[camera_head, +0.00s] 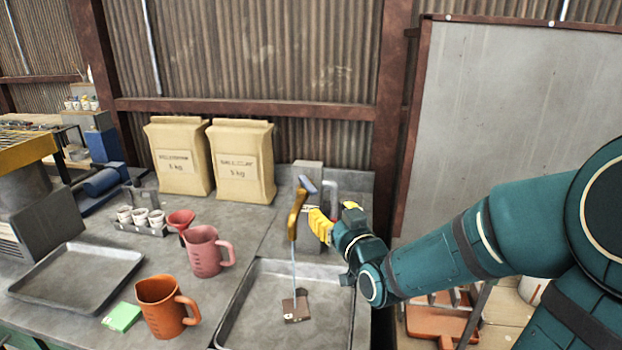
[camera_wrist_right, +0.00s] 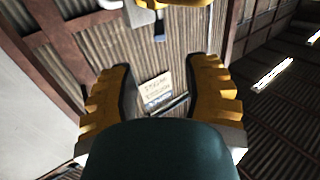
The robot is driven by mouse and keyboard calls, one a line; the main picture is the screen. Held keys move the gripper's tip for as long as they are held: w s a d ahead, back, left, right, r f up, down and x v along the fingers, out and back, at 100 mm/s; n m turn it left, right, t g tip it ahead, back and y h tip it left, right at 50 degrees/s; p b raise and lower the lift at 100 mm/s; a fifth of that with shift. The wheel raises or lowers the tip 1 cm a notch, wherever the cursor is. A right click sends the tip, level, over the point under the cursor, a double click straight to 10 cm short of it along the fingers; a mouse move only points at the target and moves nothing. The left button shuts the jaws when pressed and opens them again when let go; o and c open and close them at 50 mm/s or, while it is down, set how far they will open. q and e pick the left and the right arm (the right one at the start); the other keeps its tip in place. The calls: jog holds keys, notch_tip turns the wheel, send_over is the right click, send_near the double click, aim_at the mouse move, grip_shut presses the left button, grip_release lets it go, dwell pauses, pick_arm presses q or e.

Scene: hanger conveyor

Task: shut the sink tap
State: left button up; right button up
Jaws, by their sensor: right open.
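A thin stream of water (camera_head: 293,262) falls from the spout into the metal sink basin (camera_head: 232,305). My right gripper (camera_head: 329,214) is just right of the tap, with yellow fingers apart. In the right wrist view the open fingers (camera_wrist_right: 160,85) hold nothing. A brass-coloured part with grey metal, perhaps the tap, shows at that view's top edge (camera_wrist_right: 175,3). My left gripper is not in view.
A brown block (camera_head: 296,308) lies in the basin under the stream. Left of the sink stand a pink jug (camera_head: 206,252), an orange jug (camera_head: 166,306), a red funnel (camera_head: 181,220) and an empty tray (camera_head: 75,278). Two paper bags (camera_head: 243,162) stand behind, near the corrugated wall.

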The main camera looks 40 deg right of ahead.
aim_at(315, 193)
jog(key=shift+p+x, duration=1.85)
jog(key=shift+p, duration=0.1)
jog(key=x, duration=0.8)
grip_shut()
